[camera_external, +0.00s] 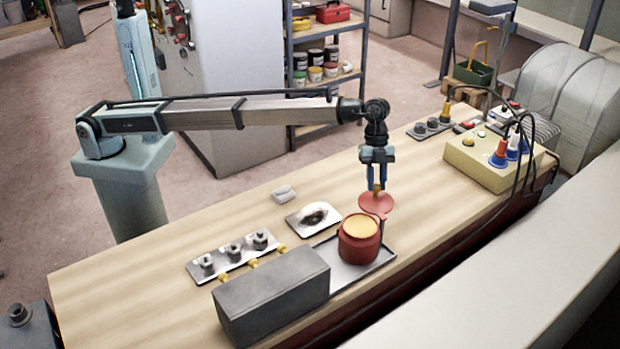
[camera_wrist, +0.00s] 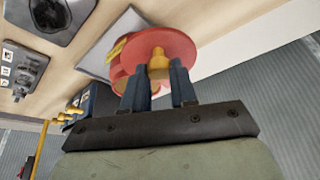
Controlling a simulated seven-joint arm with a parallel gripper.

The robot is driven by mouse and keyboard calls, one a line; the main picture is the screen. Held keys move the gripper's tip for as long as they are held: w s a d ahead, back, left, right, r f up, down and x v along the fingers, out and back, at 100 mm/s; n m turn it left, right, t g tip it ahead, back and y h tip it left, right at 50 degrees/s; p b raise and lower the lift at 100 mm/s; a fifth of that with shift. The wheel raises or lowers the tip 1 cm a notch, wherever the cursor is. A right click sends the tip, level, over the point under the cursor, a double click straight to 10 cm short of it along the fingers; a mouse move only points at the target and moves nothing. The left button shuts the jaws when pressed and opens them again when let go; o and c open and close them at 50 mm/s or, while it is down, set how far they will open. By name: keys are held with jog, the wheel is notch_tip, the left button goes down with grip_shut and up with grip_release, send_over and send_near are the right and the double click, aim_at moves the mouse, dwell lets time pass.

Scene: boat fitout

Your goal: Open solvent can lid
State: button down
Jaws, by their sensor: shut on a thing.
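The solvent can (camera_external: 359,247) is a red round can standing on a grey tray (camera_external: 385,259) on the workbench. Its top shows a yellowish round surface. The red lid (camera_external: 376,203) is raised and tilted above the can's back right rim, and seems joined to the can there. My gripper (camera_external: 377,185) is above the lid, pointing down, with its blue fingers shut on the lid's yellow knob. In the wrist view the lid (camera_wrist: 167,50) and the yellow knob (camera_wrist: 158,66) show between the fingertips (camera_wrist: 158,75). The lid hides most of the can there.
A grey block (camera_external: 270,297) stands left of the can, near the front edge. A plate with metal fittings (camera_external: 233,256) and a white pad with a dark patch (camera_external: 314,216) lie behind. A yellow control box (camera_external: 492,160) with cables stands right. Bare wood lies between.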

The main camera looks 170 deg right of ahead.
jog(key=c, duration=0.9)
grip_release()
jog(key=v, duration=1.3)
jog(key=shift+s+r, duration=0.2)
jog(key=shift+r, duration=0.15)
jog(key=shift+d, duration=0.1)
